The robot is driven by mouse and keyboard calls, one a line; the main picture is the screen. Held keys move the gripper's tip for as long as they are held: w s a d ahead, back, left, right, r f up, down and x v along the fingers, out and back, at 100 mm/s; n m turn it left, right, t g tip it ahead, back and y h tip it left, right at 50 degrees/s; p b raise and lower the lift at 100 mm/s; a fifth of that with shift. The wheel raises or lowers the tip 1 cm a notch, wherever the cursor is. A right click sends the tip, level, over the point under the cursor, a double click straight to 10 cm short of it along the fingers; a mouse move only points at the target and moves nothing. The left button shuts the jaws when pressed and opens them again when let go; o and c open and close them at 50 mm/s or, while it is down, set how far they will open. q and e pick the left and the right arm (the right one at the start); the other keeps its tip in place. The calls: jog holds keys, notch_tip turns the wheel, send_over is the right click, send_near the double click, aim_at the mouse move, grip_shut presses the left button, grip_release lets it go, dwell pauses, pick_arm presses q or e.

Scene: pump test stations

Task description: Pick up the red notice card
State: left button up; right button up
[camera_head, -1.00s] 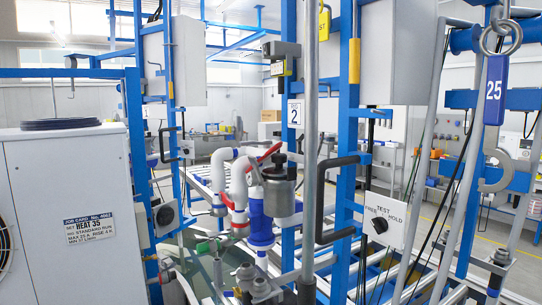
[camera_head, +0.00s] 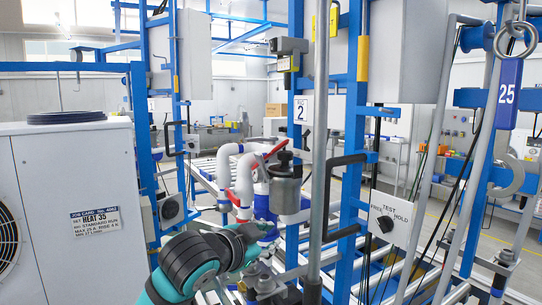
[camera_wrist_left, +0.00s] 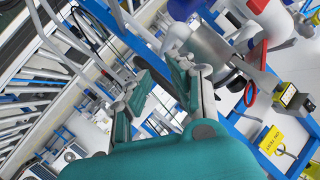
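I cannot make out a red notice card in either view. My left gripper (camera_head: 246,240) is in the lower middle of the head view, in front of the white and blue pump pipework (camera_head: 245,180). In the left wrist view its two teal fingers (camera_wrist_left: 161,78) stand apart with a gap between them, and nothing shows held. A yellow card (camera_wrist_left: 271,140) with dark print hangs at the right of the wrist view; a yellow tag (camera_head: 324,22) hangs high on the post in the head view. My right gripper is not in view.
Red valve handles (camera_head: 276,150) stick out of the pipework near my left gripper. A grey upright pole (camera_head: 319,130) and blue frame posts stand right of it. A white cabinet (camera_head: 70,190) fills the left.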

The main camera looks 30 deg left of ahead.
aim_at(283, 143)
pick_arm(q)
jog(key=s+a+r+t, duration=0.1)
jog(key=a+r+t, duration=0.1)
jog(key=r, duration=0.7)
jog(key=s+a+r+t, duration=0.1)
jog(key=s+a+r, duration=0.1)
jog(key=r, duration=0.6)
jog(key=shift+m+y, duration=0.3)
jog(key=shift+m, duration=0.1)
jog(key=w+p, duration=0.3)
jog(key=w, duration=0.2)
jog(key=w+p, duration=0.3)
jog(key=w, duration=0.3)
jog(key=w+p, duration=0.3)
jog(key=w, duration=0.2)
jog(key=shift+w+d+r, duration=0.25)
jog(key=shift+w+r, duration=0.1)
jog(key=shift+w, duration=0.05)
jog(key=shift+w+f, duration=0.15)
jog(key=shift+w, duration=0.35)
jog(key=shift+s, duration=0.1)
grip_shut()
